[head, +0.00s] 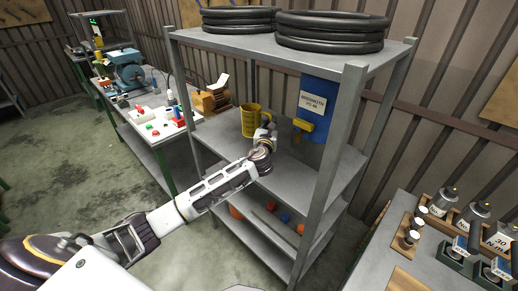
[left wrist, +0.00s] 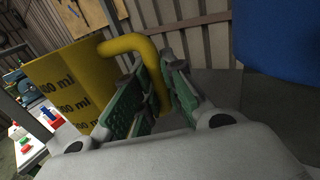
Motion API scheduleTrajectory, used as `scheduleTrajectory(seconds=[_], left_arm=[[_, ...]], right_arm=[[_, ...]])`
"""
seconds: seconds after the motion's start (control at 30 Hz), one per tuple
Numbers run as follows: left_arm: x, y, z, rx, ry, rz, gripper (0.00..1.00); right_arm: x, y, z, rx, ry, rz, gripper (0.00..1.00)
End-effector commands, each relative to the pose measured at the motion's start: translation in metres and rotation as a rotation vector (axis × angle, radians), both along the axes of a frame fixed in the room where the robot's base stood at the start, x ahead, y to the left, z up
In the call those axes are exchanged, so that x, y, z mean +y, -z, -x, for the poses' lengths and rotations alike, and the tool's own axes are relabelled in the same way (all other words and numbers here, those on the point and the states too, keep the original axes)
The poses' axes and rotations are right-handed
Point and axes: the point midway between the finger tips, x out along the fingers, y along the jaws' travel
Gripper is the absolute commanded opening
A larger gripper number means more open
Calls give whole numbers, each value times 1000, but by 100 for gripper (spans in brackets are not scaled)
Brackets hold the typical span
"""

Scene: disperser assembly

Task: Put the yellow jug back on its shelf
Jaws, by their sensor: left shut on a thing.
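The yellow jug (head: 250,121) is upright at the upper-middle board of the grey metal shelf (head: 225,128). I cannot tell whether its base touches the board. My left gripper (head: 266,133) reaches in from the front and is shut on the jug's handle. In the left wrist view the green-padded fingers (left wrist: 154,98) close around the yellow handle (left wrist: 150,58). The jug body (left wrist: 68,88), with black "ml" markings, is to the left of the fingers. My right gripper is not in view.
A blue container (head: 320,92) with a white label and a yellow part stands right of the jug. Black hoses (head: 330,32) lie on the shelf's top. A grey post (head: 335,150) rises at the front right. A workbench (head: 160,120) is left, another table (head: 375,255) right.

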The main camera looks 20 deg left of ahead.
Motion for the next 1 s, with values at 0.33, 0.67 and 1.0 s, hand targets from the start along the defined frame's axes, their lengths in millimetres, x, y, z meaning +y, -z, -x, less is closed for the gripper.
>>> scheduleTrajectory(seconds=[0.33,0.67,1.0], left_arm=[[0,42,0,2,-1,0,0],[0,59,0,0,0,0,0],[0,63,0,0,0,0,0]], right_arm=[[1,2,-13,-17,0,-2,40],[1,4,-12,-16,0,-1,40],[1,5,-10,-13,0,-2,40]])
